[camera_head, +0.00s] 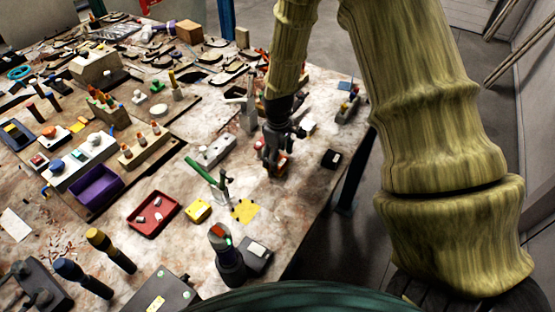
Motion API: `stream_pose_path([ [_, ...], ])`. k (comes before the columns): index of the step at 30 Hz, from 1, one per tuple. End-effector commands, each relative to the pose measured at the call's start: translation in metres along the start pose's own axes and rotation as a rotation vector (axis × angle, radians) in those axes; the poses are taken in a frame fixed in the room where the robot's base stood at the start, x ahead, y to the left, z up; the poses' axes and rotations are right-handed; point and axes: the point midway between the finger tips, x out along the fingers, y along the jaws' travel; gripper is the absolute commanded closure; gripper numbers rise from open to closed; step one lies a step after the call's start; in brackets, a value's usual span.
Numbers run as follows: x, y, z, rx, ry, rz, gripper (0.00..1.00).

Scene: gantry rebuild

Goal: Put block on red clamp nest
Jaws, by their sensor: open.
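My gripper (272,160) is dark and points down, low over the right part of the table, with its jaws open. A small reddish-brown piece (279,170) shows right at its fingertips, partly covered by them. I cannot tell whether it is the block or part of the red clamp nest, or whether the fingers touch it. A bit of red also shows just left of the gripper, mostly hidden. No other thing is clearly the block or the nest at this size.
The cluttered table (310,190) has a green rod on a stand (202,172), a yellow block (198,210), a red tray (153,213), a purple bin (97,187) and a grey fixture (215,151) left of my gripper. A black box (331,158) lies near the right edge.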

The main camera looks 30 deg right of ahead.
Motion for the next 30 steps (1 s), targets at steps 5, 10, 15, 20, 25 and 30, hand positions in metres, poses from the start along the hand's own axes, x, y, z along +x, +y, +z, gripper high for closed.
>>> stream_pose_path([
  [5, -0.019, 0.001, -0.001, 0.0, 0.003, 0.002, 0.25],
  [10, -0.04, 0.0, -0.001, 0.0, 0.003, 0.002, 0.25],
  [15, -0.06, 0.0, -0.001, 0.0, 0.003, 0.002, 0.25],
  [20, -0.079, 0.001, -0.001, 0.0, 0.003, 0.002, 0.25],
  [25, -0.096, 0.0, -0.001, 0.0, 0.002, 0.001, 0.25],
  [30, -0.104, 0.0, -0.001, 0.0, 0.002, 0.001, 0.25],
])
